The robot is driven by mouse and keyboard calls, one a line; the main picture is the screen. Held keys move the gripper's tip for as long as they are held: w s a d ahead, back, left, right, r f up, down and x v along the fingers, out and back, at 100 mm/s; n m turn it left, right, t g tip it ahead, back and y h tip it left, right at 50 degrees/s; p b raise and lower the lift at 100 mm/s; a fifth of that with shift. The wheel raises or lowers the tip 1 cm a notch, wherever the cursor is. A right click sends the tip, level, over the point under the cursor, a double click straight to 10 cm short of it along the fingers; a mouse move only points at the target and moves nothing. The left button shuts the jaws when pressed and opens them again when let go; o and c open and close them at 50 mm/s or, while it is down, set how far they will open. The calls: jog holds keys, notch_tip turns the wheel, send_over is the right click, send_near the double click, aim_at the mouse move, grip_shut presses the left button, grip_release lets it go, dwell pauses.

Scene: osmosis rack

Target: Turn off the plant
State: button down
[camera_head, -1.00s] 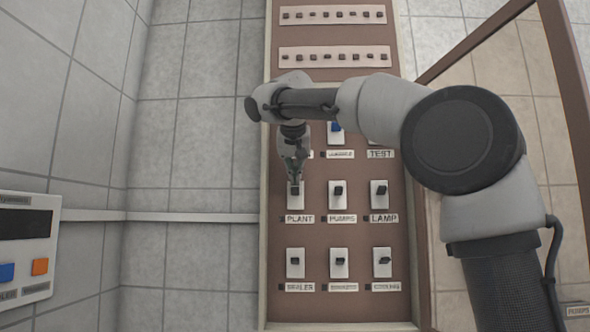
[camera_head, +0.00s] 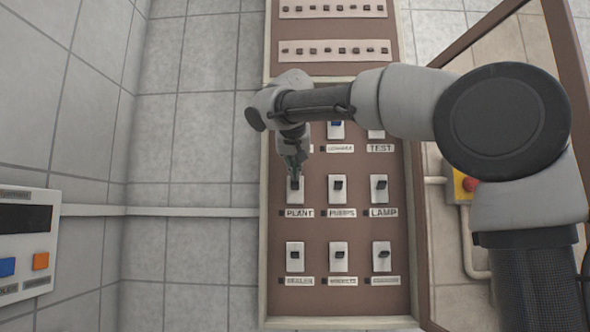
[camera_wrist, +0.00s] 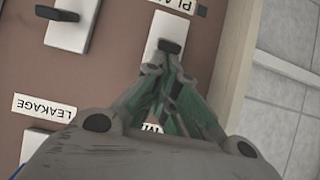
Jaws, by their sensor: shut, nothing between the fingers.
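The PLANT switch (camera_head: 295,184) is a dark toggle on a white plate, above its "PLANT" label, on the brown panel (camera_head: 318,232). My gripper (camera_head: 294,171) is at the top of this plate, with its fingertips close to the toggle. In the wrist view my gripper (camera_wrist: 168,70) is shut and empty, its tips just short of the dark toggle (camera_wrist: 171,46). Whether they touch it, I cannot tell. The toggle sticks out from its plate; its exact position is hard to read.
The PUMPS switch (camera_head: 337,185) and LAMP switch (camera_head: 379,185) are to the right, with a lower row of switches beneath. An open door frame (camera_head: 568,80) stands at the right. A box with blue and orange buttons (camera_head: 25,240) is at left.

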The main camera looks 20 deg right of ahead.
aim_at(294, 182)
jog(key=shift+s+f+t, duration=0.1)
jog(key=shift+s+t, duration=0.1)
jog(key=shift+t, duration=0.1)
jog(key=shift+s+a+f+t, duration=0.25)
jog(key=shift+s+f, duration=0.3)
jog(key=shift+f, duration=0.25)
jog(key=shift+s+a+f+t, duration=0.15)
jog(key=shift+s+f+t, duration=0.1)
jog(key=shift+s+f, duration=0.4)
jog(key=shift+w+f, duration=0.15)
dwell(0.7)
jog(key=shift+s+a+f, duration=0.2)
jog(key=shift+s+f, duration=0.15)
jog(key=shift+s, duration=0.3)
